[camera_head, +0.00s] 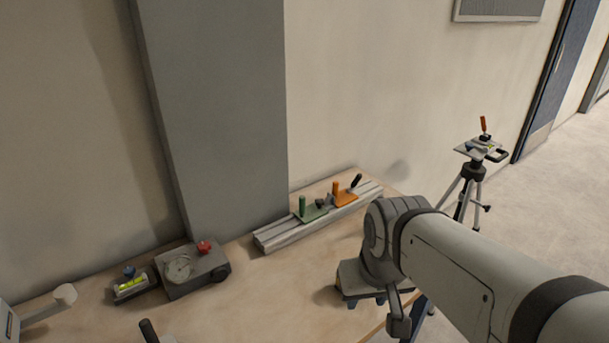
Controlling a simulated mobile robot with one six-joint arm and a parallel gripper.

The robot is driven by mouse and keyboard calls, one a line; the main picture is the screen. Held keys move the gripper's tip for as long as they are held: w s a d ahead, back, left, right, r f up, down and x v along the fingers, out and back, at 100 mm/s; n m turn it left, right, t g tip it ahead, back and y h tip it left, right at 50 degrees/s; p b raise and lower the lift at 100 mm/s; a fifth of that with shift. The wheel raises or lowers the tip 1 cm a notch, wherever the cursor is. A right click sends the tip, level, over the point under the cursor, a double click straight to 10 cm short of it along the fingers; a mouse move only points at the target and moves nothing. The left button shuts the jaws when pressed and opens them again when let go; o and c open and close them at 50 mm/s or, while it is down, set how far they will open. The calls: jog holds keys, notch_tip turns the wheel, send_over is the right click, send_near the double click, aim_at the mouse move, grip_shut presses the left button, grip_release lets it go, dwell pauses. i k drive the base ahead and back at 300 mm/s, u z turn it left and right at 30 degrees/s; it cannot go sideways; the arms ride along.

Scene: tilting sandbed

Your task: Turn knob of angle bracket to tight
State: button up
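I cannot make out for sure which part is the angle bracket or its knob. A grey box with a round dial (180,268) and a red knob (204,247) stands on the table at the left. My arm (470,265) reaches in from the lower right and covers the table's right end. A grey block (354,277) shows beneath its elbow; I cannot tell what it belongs to. My gripper's fingers do not show.
A metal rail (283,236) at the table's back carries a green carriage (314,213) and an orange carriage (345,199), with upright posts. A tripod (473,173) stands on the floor at right. A grey pillar (215,120) rises behind. The table's (265,300) front middle is clear.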

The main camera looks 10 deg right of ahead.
aim_at(318, 202)
jog(key=u, duration=1.7)
jog(key=k, duration=0.9)
jog(key=z, duration=1.25)
jog(key=i, duration=1)
jog(key=z, duration=0.05)
